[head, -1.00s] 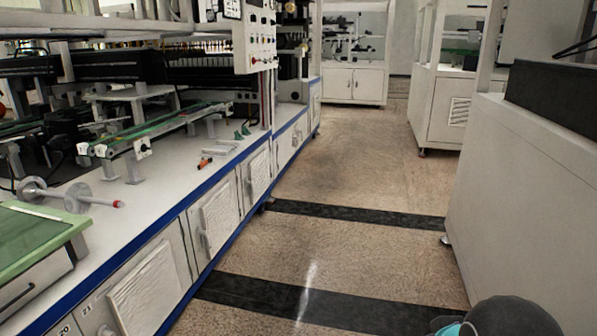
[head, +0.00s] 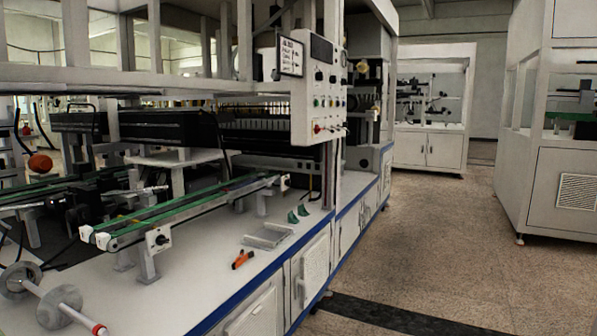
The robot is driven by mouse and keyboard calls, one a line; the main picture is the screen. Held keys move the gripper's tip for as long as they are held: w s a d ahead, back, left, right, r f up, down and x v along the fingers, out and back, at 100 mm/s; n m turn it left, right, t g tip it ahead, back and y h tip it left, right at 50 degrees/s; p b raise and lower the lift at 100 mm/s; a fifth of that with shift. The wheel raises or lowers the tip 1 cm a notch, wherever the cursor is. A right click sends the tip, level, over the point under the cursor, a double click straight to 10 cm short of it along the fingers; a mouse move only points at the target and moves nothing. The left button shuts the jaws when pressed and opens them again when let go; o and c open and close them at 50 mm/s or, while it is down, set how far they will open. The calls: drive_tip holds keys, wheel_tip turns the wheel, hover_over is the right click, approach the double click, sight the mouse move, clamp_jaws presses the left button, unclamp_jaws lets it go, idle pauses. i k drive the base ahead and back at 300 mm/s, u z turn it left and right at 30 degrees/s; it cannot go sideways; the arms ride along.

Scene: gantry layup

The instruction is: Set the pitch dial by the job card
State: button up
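A control panel (head: 320,88) with knobs and coloured buttons hangs at the corner of the long machine. A small dark-framed card or screen (head: 290,57) with lines of text is fixed at its left; the text is too small to read. A dark knob on a white plate (head: 159,239) sits at the near end of the green conveyor. I cannot tell which knob is the pitch dial. My gripper is not in view.
An orange-and-black tool (head: 243,260), a grey tray (head: 267,236) and two green brackets (head: 298,214) lie on the white bench top. A spindle with discs (head: 58,304) lies at front left. Clear floor (head: 430,255) runs along the bench's right side.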

sight(319, 76)
drive_tip(key=z, duration=0.05)
drive_tip(key=k, duration=0.5)
drive_tip(key=z, duration=1)
drive_tip(key=i, duration=0.95)
drive_tip(key=u, duration=1.55)
